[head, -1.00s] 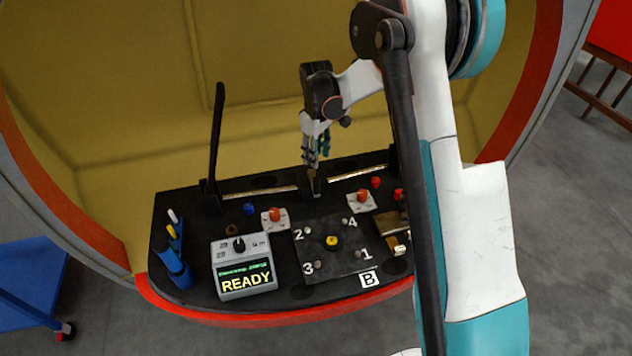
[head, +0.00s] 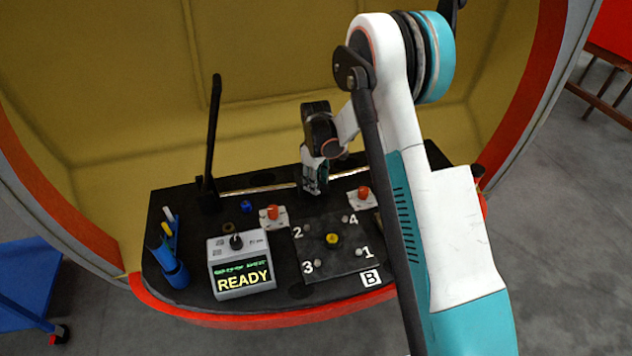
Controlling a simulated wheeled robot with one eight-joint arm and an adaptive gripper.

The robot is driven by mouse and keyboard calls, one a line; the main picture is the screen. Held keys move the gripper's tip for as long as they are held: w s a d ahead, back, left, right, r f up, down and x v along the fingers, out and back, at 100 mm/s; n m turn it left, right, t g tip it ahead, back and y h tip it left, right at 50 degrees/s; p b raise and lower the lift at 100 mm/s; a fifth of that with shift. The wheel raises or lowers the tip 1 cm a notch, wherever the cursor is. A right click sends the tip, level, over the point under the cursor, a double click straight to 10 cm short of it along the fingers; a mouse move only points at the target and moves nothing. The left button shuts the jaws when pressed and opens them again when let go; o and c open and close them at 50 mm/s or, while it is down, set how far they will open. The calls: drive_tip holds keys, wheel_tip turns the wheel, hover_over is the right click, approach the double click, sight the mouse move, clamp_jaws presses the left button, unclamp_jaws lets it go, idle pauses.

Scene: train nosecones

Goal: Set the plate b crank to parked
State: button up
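Plate B (head: 313,263) is a dark square plate at the front of the black console, with a yellow hub (head: 333,239), corners numbered 1 to 4 and a white B label (head: 370,278). No part is clearly marked as its crank. A tall black lever (head: 212,135) stands upright at the console's back left. My gripper (head: 313,192) points down behind plate B, low over the middle of the back of the console. The fingers are small and dark; I cannot tell whether they are open or touching anything. My arm hides the console's right part.
Two orange knobs on white bases, left (head: 272,213) and right (head: 363,194), sit near plate B's back corners. A grey box reading READY (head: 241,264) stands left of it. A blue pen cup (head: 172,268) is farther left. A yellow padded wall (head: 270,60) rises behind.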

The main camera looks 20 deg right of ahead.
drive_tip(key=shift+c, duration=0.6)
clamp_jaws()
drive_tip(key=shift+d, duration=0.1)
